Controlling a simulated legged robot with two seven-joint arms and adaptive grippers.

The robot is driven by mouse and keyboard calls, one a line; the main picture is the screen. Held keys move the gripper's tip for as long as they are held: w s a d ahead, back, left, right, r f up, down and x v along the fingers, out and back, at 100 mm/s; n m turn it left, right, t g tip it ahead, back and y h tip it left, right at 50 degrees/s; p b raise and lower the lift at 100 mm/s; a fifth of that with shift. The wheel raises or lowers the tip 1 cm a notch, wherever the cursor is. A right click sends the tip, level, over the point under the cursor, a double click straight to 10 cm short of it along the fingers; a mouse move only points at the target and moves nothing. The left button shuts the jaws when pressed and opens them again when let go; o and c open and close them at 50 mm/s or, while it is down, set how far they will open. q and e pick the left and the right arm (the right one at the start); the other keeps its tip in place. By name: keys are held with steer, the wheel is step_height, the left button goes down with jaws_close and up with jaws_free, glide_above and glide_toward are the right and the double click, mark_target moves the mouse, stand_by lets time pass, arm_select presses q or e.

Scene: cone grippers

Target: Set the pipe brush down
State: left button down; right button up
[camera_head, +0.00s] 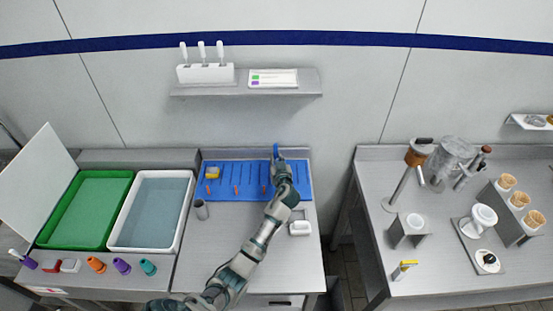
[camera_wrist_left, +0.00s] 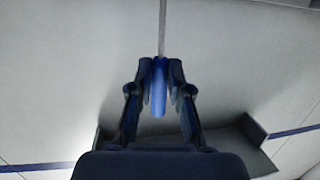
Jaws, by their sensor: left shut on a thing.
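The pipe brush shows in the left wrist view as a blue handle (camera_wrist_left: 159,92) with a thin metal rod (camera_wrist_left: 162,28) running out of the top of the picture. My left gripper (camera_wrist_left: 160,72) is shut on the blue handle. In the head view my left gripper (camera_head: 279,166) is over the right part of the blue mat (camera_head: 228,192), near its back edge, with a bit of the blue handle (camera_head: 276,152) showing above it. The bristle end is not clearly visible. My right gripper is not in view.
A yellow sponge (camera_head: 212,173) and several small orange pieces are on the mat. A grey cup (camera_head: 201,209) stands at its left front corner, a white block (camera_head: 300,228) in front. A white water tub (camera_head: 116,247) and green tray (camera_head: 128,187) lie left. A shelf (camera_head: 205,90) hangs behind.

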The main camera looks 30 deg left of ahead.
arm_select(q)
steer(key=c, duration=1.5)
jaws_free()
steer(key=shift+f, duration=0.1)
steer(key=o, duration=0.4)
steer(key=v, duration=1.2)
steer(key=shift+b, duration=0.3)
